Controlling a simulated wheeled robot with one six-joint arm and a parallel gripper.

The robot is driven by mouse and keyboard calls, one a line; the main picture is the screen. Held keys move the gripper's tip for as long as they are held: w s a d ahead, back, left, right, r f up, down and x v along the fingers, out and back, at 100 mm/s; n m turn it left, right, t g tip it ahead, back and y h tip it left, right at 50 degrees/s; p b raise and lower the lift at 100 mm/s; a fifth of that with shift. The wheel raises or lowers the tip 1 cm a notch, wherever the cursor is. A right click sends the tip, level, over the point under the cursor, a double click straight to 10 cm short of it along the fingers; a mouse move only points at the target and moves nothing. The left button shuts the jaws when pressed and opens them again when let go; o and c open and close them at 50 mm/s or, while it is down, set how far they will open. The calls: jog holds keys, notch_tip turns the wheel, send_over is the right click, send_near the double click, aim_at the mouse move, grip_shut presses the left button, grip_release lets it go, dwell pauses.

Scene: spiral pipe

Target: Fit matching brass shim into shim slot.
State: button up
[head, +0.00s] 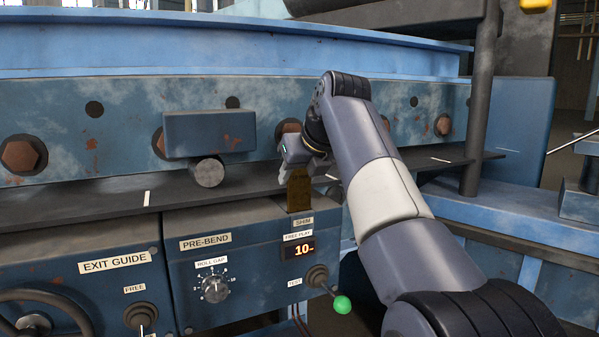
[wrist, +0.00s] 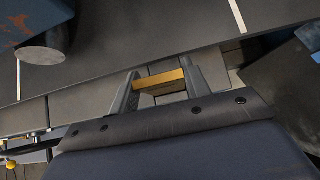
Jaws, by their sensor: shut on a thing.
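My gripper (head: 299,166) is shut on a brass shim (head: 299,190), a flat dark-gold plate that hangs upright below the jaws. In the wrist view the shim's bright upper edge (wrist: 160,79) spans between the two fingers. The shim's lower end is at the top of the blue pre-bend box, just above the SHIM label (head: 303,221). The slot itself is hidden behind or under the shim, and I cannot tell whether the lower end has entered it.
The pre-bend box carries a display reading 10 (head: 303,250), a roll gap knob (head: 214,289) and a green-tipped test lever (head: 342,304). A blue block (head: 210,134) with a grey cylinder (head: 208,172) is left of my gripper. A dark ledge (head: 90,208) runs behind.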

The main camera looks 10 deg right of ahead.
aim_at(300, 193)
jog(key=shift+f+b, duration=1.5)
jog(key=shift+f, duration=0.65)
jog(key=o, duration=1.3)
jog(key=shift+o, duration=0.2)
jog(key=shift+f, duration=0.1)
jog(key=shift+s, duration=0.1)
jog(key=v, duration=1.1)
jog(key=shift+p, duration=0.35)
